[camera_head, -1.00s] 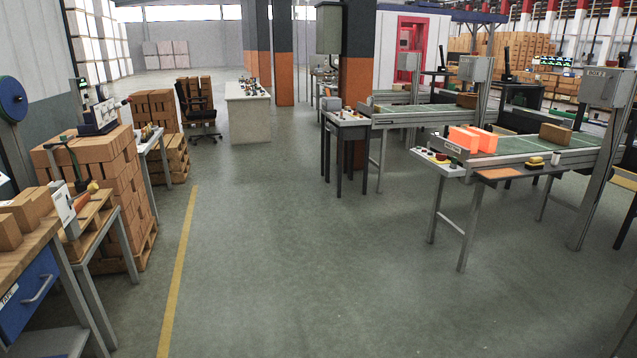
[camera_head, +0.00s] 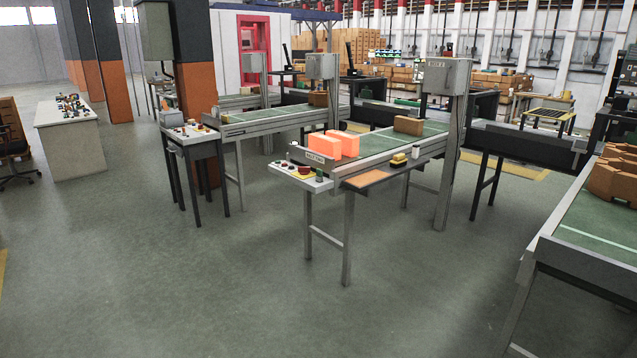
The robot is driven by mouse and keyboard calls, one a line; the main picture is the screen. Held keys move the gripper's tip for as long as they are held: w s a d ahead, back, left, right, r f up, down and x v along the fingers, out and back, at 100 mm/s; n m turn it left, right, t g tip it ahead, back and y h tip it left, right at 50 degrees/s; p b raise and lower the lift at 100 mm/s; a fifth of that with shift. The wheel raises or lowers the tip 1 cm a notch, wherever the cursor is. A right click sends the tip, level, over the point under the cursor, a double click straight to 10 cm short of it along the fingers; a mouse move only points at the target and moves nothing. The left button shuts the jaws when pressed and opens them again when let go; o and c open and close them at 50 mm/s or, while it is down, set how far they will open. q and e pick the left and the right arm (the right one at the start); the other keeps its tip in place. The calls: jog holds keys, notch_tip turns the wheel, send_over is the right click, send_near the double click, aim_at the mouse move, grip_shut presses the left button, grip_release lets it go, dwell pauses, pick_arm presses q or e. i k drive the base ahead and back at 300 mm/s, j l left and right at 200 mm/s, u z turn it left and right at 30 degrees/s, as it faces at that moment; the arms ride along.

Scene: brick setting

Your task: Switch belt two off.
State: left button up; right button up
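A conveyor with a green belt (camera_head: 378,144) stands in the middle of the view, with two glowing orange blocks (camera_head: 333,144) and a brown brick (camera_head: 408,125) on it. A small label plate (camera_head: 316,159) is on its near end; its lettering is too small to read surely. Below the plate, a light control panel (camera_head: 299,177) juts out with red and other coloured buttons; their on or off state cannot be told. A second green conveyor (camera_head: 270,115) runs behind it, with a brown brick (camera_head: 318,99) on it. Neither of my grippers is in view.
A dark-legged table (camera_head: 190,135) with small items stands left of the conveyors. A shelf (camera_head: 368,179) with a yellow item and a post with a grey box (camera_head: 447,76) flank the middle conveyor. Another conveyor (camera_head: 600,225) is at right. The floor in front is clear.

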aim_at(304, 170)
jog(key=i+l, duration=0.3)
jog(key=i, duration=0.25)
jog(key=i+l+u, duration=0.1)
jog(key=i+l, duration=0.2)
jog(key=i, duration=0.25)
jog(key=i+l+u, duration=0.2)
jog(key=i+l, duration=0.25)
